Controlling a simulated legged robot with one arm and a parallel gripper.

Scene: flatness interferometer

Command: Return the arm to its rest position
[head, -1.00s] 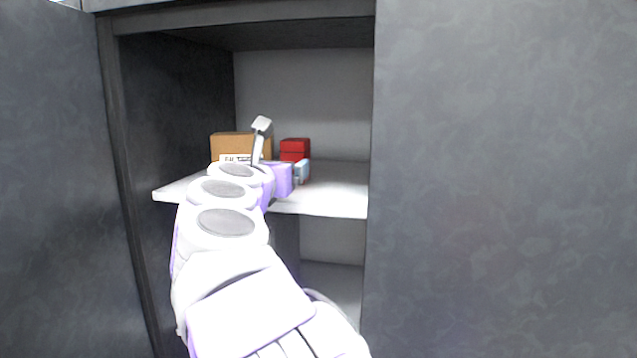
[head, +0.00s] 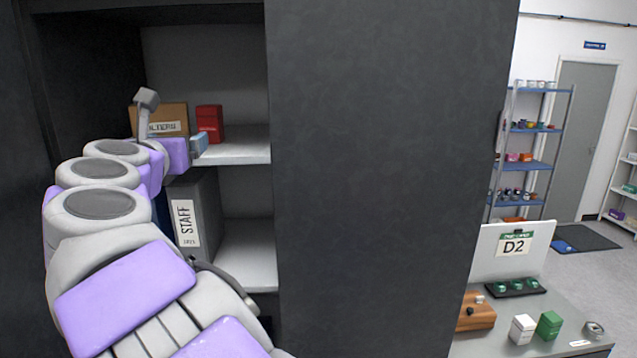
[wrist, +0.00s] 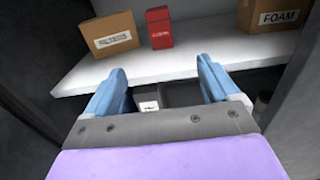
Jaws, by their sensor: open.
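My arm stretches forward from the lower left of the head view, toward the open cabinet. My gripper (head: 198,145) is at the front edge of the upper white shelf (head: 240,150). In the wrist view my gripper (wrist: 160,88) has its two blue fingers wide apart with nothing between them. The fingertips reach about the shelf's front edge (wrist: 150,75). A red box (head: 209,123) stands on the shelf beyond the fingers, apart from them; it also shows in the wrist view (wrist: 159,28). My arm hides part of the shelf in the head view.
A cardboard box labelled FILTERS (head: 165,118) stands left of the red box, and a FOAM box (wrist: 275,14) at right. A grey STAFF binder (head: 203,210) is on the lower shelf. The dark cabinet door (head: 390,180) stands right of my arm. Beyond it is a bench (head: 570,325).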

